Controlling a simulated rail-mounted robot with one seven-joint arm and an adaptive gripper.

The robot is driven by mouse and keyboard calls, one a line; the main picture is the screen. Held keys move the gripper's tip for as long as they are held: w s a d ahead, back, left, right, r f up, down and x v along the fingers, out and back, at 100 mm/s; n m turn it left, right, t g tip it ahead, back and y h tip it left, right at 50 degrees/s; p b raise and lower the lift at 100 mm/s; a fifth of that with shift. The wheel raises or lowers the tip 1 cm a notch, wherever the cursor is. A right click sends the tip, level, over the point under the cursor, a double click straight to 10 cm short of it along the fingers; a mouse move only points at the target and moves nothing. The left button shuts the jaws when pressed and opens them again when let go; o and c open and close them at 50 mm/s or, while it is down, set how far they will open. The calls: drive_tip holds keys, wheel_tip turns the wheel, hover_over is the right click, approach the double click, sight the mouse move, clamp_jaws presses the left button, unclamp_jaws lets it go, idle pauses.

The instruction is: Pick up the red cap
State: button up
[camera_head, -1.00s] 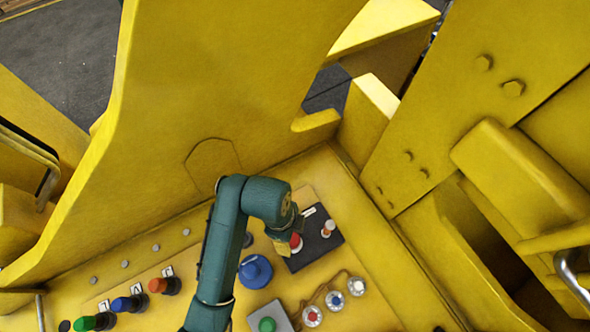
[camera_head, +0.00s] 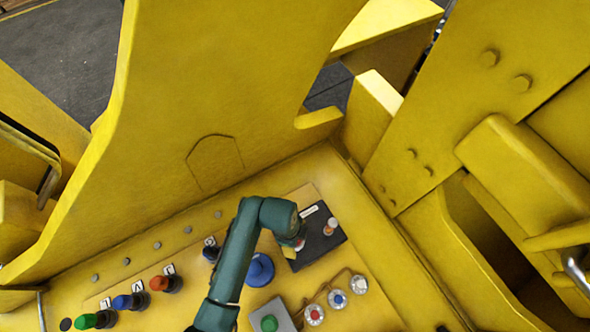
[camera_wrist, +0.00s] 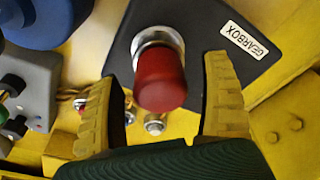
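The red cap (camera_wrist: 161,80) sits on a silver stem on the dark gearbox panel (camera_wrist: 198,24). In the wrist view it lies between the two yellow fingers of my open gripper (camera_wrist: 166,100), near their tips, with visible gaps on both sides. I cannot tell how deep the fingers reach around it. In the head view my gripper (camera_head: 290,246) is over the left part of the gearbox panel (camera_head: 312,248) and hides most of the cap.
A large blue knob (camera_head: 256,270) stands left of the panel. A grey box with a green button (camera_head: 269,323) and several round dials (camera_head: 337,299) are below it. A small white-and-orange lever (camera_head: 330,226) rises on the panel's right. Yellow walls (camera_head: 215,80) enclose the console.

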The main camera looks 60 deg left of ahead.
drive_tip(key=c, duration=1.3)
